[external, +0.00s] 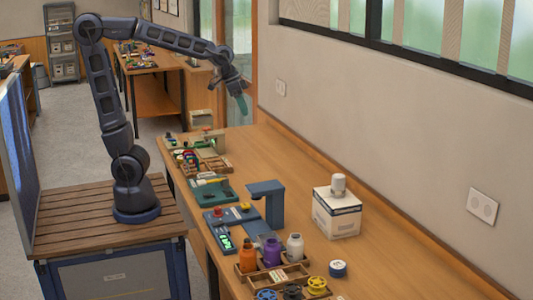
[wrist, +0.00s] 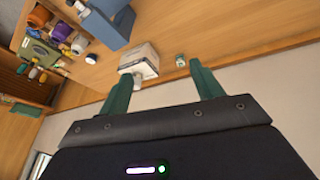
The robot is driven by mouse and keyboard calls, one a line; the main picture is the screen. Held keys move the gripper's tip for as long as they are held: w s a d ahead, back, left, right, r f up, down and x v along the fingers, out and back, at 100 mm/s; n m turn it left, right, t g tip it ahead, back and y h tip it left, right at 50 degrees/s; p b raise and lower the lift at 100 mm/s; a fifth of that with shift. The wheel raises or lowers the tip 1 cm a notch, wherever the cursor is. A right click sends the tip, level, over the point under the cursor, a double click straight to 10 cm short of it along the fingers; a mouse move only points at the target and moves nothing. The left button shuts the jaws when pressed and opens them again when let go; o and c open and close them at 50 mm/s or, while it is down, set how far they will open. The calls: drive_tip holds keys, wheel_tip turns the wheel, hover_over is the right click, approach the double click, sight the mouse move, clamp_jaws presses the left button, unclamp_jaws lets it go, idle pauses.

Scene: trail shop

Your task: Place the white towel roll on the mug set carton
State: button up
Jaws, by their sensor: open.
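The white towel roll (external: 338,184) stands upright on top of the mug set carton (external: 337,214), a white box with dark blue lettering and trim, on the right part of the bench. In the wrist view the carton (wrist: 138,55) shows beyond my fingers with the roll (wrist: 148,73) against it. My gripper (external: 242,103) is high above the far end of the bench, well away from the carton. Its green fingers are apart in the wrist view (wrist: 160,88), with nothing held between them.
A blue stand (external: 267,200) rises left of the carton. Nearer are a tray of orange, purple and white bottles (external: 270,252), several spools and a blue-white round tin (external: 338,268). Tool trays (external: 203,160) lie at the far end. Bench behind the carton, along the wall, is clear.

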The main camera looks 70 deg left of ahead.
drive_tip(key=s+a+f+n+y, duration=0.1)
drive_tip(key=s+a, duration=0.2)
drive_tip(key=s, duration=0.3)
drive_tip(key=s+a+f+n+y, duration=0.1)
drive_tip(key=s+a, duration=0.2)
drive_tip(key=s, duration=0.4)
drive_tip(key=s+a+f+n+t+y, duration=0.1)
drive_tip(key=s+a, duration=0.2)
drive_tip(key=s, duration=0.3)
drive_tip(key=shift+s+n, duration=0.25)
drive_tip(key=shift+n, duration=0.15)
